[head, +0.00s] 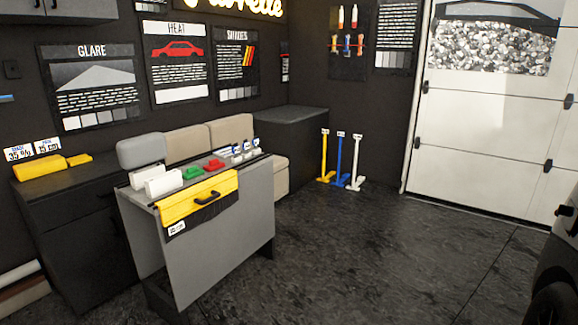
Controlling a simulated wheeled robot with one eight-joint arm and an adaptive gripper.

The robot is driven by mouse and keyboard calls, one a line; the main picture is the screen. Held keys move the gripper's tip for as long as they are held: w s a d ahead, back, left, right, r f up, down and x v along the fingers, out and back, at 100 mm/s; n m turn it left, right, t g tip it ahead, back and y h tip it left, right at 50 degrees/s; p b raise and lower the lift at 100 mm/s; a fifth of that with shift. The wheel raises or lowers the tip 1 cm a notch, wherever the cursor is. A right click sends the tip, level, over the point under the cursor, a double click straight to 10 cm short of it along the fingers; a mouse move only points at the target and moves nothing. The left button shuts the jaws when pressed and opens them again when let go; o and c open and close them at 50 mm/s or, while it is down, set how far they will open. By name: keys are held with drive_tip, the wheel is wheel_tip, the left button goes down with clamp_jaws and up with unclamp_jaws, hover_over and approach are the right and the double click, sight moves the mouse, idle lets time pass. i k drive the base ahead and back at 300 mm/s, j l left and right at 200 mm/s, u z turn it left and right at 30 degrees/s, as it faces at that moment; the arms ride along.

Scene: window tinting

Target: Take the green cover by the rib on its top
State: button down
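The green cover (193,173) is a small, low green piece on top of the grey counter (232,237), in the middle of a row of objects. White blocks stand to its left and a red piece to its right. The rib on its top is too small to make out. My gripper is not in view.
On the counter are white blocks (163,183), a red piece (214,165) and several small white-and-blue items (237,152). A yellow panel (199,199) with a black handle hangs over its front edge. Seating stands behind. Dark floor (360,255) is clear to the right; a dark vehicle (560,270) is at far right.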

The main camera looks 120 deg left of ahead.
sight(193, 172)
drive_tip(key=u, duration=4.7)
drive_tip(key=i+l+u, duration=0.25)
drive_tip(key=i+u, duration=0.15)
drive_tip(key=i+l+u, duration=0.4)
drive_tip(key=i, duration=0.2)
drive_tip(key=i+l, duration=0.55)
drive_tip(key=l, duration=0.15)
drive_tip(key=i+l, duration=1.1)
drive_tip(key=l, duration=0.25)
drive_tip(key=i+j+u, duration=0.2)
drive_tip(key=i+l, duration=0.05)
drive_tip(key=l, duration=0.05)
